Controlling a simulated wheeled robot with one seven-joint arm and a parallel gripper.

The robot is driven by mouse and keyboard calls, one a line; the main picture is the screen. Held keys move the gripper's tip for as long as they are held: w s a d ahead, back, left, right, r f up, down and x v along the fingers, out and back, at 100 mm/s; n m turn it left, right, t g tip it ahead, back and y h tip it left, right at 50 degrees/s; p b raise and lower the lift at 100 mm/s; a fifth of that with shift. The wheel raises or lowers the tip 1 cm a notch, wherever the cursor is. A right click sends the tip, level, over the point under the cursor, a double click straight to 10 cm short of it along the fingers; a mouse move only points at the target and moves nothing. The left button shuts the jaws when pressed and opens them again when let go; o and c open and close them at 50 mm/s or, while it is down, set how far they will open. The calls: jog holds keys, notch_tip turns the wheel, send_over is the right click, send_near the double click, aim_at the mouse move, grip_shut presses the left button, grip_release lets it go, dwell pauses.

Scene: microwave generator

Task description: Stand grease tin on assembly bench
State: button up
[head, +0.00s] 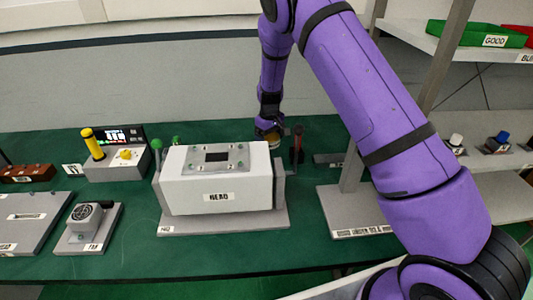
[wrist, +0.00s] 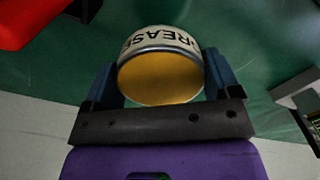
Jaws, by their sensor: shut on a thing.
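The grease tin (wrist: 160,45) is a short round tin with a cream band reading GREASE, a silver rim and a yellow face. My gripper (wrist: 160,78) is shut on it, with one blue finger on each side in the wrist view. In the head view my gripper (head: 268,130) is at the far side of the bench, behind the white HEAD block, and the tin (head: 273,142) shows only in small part. The assembly bench (head: 130,265) has a green top. I cannot tell whether the tin touches the bench.
The white HEAD block (head: 220,190) stands on a grey plate mid-bench. A red-and-black upright tool (head: 298,145) stands just right of my gripper. A meter unit (head: 115,150) and a FAN unit (head: 88,225) are on the left. A shelf rack (head: 450,150) is on the right.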

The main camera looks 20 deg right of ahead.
jog(key=shift+f, duration=3.35)
